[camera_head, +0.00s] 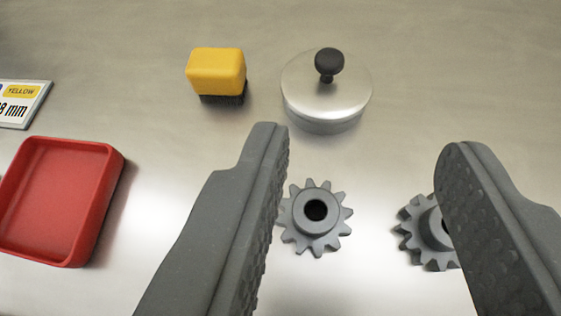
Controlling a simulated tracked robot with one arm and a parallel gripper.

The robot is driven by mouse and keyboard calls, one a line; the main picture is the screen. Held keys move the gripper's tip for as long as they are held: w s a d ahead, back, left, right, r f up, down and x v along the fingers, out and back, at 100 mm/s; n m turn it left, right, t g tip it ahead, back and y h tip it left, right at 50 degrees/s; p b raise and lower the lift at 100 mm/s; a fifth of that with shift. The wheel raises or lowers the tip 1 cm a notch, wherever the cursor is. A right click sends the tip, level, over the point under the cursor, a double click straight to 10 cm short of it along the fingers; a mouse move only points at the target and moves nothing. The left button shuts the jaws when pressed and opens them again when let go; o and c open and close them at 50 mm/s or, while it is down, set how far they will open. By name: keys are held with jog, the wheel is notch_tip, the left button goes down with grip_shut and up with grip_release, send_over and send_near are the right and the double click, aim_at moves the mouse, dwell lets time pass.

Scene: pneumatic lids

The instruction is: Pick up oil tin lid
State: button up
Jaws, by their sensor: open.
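The oil tin lid (305,92) is a round, shiny metal lid with a black knob (328,66) on top. It sits at the upper middle of the view on what looks like a short, grey metal tin (325,127). My gripper (357,150) is open and empty, with its two grey textured fingers wide apart. The lid lies beyond the fingertips, nearer the left finger's side. Nothing covers the lid or its knob.
A yellow block brush (215,70) with dark bristles stands left of the lid. A grey gear (316,211) lies between the fingers; another gear (428,235) is partly hidden by the right finger. A red tray (55,200) and a label sign (22,103) are at left. The upper right is clear.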

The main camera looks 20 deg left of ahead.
jog(key=shift+a+f, duration=0.15)
jog(key=shift+f, duration=0.6)
send_near(329, 63)
jog(key=x, duration=0.3)
jog(key=shift+d+f, duration=0.15)
jog(key=shift+d, duration=0.15)
jog(key=shift+a+x, duration=0.15)
jog(key=shift+x, duration=1.4)
jog(key=shift+a+x, duration=0.15)
jog(key=shift+x, duration=1.4)
grip_shut()
